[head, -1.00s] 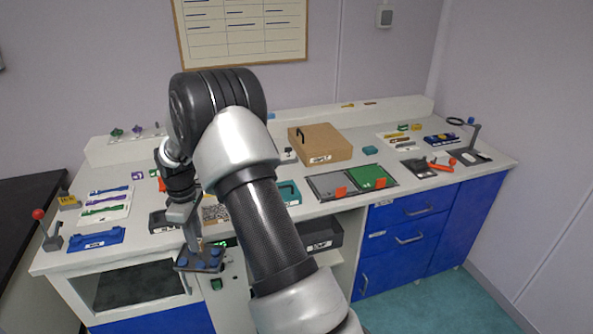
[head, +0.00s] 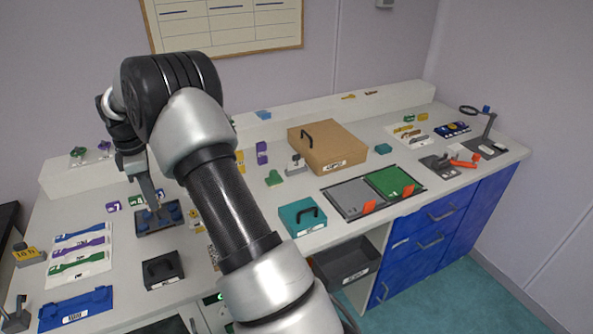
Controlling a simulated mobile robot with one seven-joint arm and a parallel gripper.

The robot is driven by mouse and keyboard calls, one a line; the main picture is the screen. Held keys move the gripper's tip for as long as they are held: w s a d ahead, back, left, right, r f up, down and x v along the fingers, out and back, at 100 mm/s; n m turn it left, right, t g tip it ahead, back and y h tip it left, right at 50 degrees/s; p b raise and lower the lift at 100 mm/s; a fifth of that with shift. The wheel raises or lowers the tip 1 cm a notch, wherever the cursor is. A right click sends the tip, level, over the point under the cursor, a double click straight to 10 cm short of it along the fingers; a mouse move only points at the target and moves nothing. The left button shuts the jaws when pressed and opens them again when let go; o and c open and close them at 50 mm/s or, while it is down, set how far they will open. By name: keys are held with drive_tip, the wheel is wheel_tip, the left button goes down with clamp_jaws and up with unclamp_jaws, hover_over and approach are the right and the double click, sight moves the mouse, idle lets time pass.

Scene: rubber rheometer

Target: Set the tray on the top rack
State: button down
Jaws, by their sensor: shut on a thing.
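My gripper (head: 155,203) is shut on a small dark tray (head: 147,229) with several blue round pieces on it. My arm hides part of the bench's middle. I cannot make out for certain which part is the top rack; a raised white ledge (head: 340,108) runs along the back of the bench.
A cardboard box (head: 328,146), a teal case (head: 302,217) and grey and green panels (head: 395,182) stand right of my arm. At left lie a white sheet with coloured strips (head: 80,256) and a blue holder (head: 76,309). A dark bin (head: 345,262) sits under the bench.

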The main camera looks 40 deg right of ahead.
sight(159, 214)
drive_tip(key=shift+w, duration=0.2)
wheel_tip(159, 214, down, 5)
drive_tip(key=shift+s+f, duration=0.15)
drive_tip(key=shift+f, duration=2.3)
drive_tip(key=shift+f, duration=0.15)
drive_tip(key=c, duration=1.6)
unclamp_jaws()
